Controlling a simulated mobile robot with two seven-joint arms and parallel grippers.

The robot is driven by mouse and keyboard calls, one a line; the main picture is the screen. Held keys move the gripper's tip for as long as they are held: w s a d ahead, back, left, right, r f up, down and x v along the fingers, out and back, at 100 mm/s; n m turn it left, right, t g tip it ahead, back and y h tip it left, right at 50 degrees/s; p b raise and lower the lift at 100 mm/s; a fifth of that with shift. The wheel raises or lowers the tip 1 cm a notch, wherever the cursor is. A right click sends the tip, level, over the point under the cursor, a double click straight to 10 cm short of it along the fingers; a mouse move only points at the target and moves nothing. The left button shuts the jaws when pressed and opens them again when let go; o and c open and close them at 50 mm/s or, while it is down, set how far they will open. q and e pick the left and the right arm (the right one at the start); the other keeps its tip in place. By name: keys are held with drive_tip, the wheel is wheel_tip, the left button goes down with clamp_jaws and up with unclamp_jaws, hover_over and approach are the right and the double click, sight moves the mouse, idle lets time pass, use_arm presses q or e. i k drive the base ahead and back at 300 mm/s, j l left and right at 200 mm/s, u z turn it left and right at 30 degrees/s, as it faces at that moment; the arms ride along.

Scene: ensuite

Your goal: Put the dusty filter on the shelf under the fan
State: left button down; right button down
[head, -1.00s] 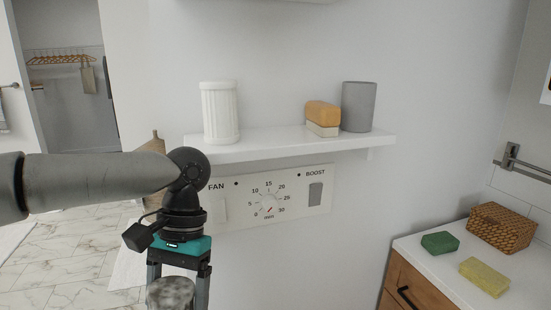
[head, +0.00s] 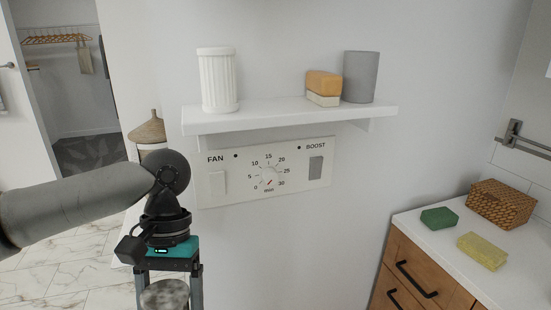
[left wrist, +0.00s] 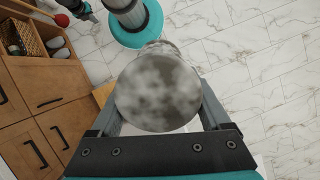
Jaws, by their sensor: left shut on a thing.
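The dusty filter, a grey mottled cylinder (head: 166,295), is held between the fingers of my left gripper (head: 169,288). In the left wrist view the filter's round, blotchy end (left wrist: 158,92) fills the space between the fingers. The white shelf (head: 270,116) is on the wall, up and right of the gripper. The FAN and BOOST panel (head: 232,182) with its timer dial is just below the shelf. A clean white ribbed cylinder (head: 218,82) stands at the shelf's left end. A dark and teal part at the left wrist view's top edge may be my right gripper; its jaws are unclear.
An orange-and-cream block (head: 323,88) and a grey cup (head: 360,78) stand at the shelf's right. The shelf's middle is clear. At right, a counter (head: 412,233) holds a green sponge (head: 439,218), yellow sponge (head: 482,251) and wicker box (head: 500,204).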

sight(278, 105)
drive_tip(key=l+z, duration=0.1)
drive_tip(key=z, duration=0.75)
drive_tip(key=l+z, duration=0.15)
drive_tip(key=z, duration=0.7)
drive_tip(key=i+l+z, duration=0.6)
drive_tip(key=i, duration=0.2)
drive_tip(key=i+l+z, duration=0.3)
drive_tip(key=i+j, duration=0.05)
drive_tip(key=i, duration=0.05)
